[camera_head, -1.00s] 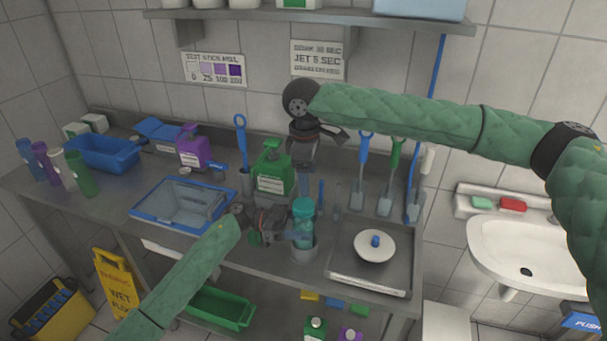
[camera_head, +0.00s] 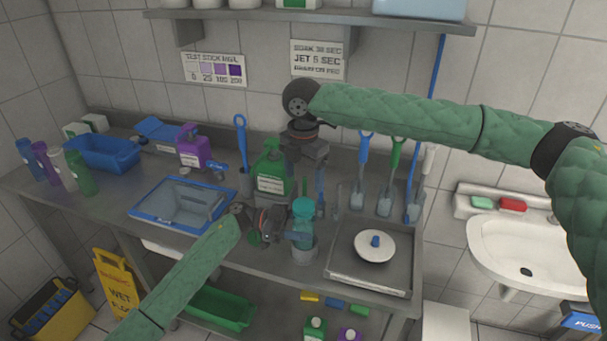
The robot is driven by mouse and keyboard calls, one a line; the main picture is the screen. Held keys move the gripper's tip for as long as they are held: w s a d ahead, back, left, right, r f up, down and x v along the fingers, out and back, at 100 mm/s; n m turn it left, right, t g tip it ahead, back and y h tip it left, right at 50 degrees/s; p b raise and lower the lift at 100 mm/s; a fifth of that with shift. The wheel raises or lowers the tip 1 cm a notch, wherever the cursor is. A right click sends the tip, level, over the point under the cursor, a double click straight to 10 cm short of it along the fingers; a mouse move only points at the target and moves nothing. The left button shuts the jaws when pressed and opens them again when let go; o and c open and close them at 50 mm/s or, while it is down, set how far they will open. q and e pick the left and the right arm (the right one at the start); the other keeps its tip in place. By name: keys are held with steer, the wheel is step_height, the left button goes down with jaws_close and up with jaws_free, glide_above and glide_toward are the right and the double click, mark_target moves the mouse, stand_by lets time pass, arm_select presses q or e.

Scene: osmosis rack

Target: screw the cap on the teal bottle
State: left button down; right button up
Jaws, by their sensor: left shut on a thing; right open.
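The teal bottle (camera_head: 303,211) stands upright in a grey round holder (camera_head: 305,252) near the bench's front edge. My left gripper (camera_head: 297,236) reaches it from the left and is shut on the bottle below its top. My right gripper (camera_head: 312,160) is open above and behind the bottle, apart from it, with its fingertips hard to make out. The bottle's top looks rounded and teal; I cannot tell whether this is the cap or the bottle itself. No separate cap is clearly visible.
A green jug (camera_head: 271,176) stands close behind my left gripper. A steel tray (camera_head: 345,270) with a white lid (camera_head: 374,247) lies right of the holder. A blue-rimmed basin (camera_head: 150,216) is at left.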

mark_target(304, 204)
steer(key=shift+f, duration=0.1)
steer(key=shift+f, duration=3.9)
steer(key=c, duration=1)
